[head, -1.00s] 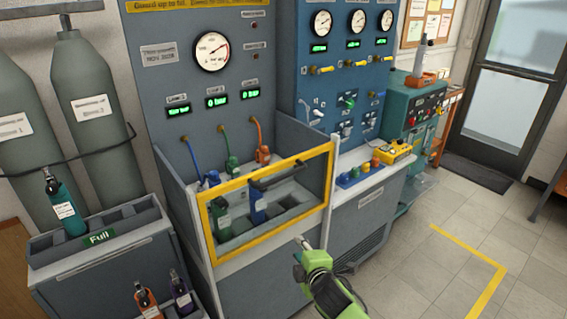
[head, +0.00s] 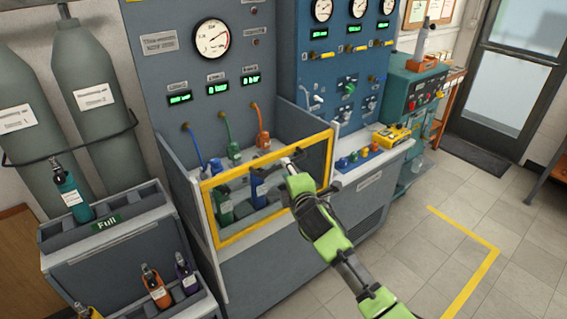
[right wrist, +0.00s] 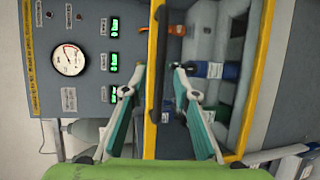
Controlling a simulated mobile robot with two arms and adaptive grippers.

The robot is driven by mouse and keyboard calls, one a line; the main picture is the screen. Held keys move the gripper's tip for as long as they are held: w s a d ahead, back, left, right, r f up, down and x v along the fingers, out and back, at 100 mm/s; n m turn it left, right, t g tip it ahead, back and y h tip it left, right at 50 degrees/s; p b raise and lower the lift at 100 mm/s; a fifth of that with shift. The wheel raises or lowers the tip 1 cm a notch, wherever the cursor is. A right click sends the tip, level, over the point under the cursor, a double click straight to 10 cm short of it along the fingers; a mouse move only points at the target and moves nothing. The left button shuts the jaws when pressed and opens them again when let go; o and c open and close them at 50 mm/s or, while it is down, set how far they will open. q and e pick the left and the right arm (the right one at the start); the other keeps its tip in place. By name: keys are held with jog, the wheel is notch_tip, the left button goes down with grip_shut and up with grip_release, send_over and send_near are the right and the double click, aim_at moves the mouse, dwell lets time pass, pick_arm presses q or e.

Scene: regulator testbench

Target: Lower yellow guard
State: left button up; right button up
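The yellow guard (head: 209,215) is a yellow rectangular frame standing upright across the front of the grey bottle bay. A dark handle bar (head: 262,170) runs near its top edge. My right gripper (head: 291,160) is at the top of the guard, by the handle. In the right wrist view, its two fingers (right wrist: 158,78) are spread, with the guard's yellow edge (right wrist: 152,40) and the dark handle between them. I cannot tell whether either finger touches the handle. A green bottle (head: 224,208) and a blue bottle (head: 258,190) stand behind the guard. My left gripper is not in view.
A "Full" rack (head: 65,236) with a teal bottle (head: 70,192) stands at left, below grey cylinders (head: 102,98). A blue gauge panel (head: 340,75) and a yellow device (head: 392,137) are to the right. The tiled floor at right is clear.

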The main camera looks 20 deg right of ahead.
jog(key=shift+w+d+f, duration=0.1)
jog(key=shift+w+f, duration=0.15)
jog(key=shift+w, duration=0.95)
jog(key=shift+w+f, duration=0.2)
jog(key=shift+w, duration=0.95)
grip_shut()
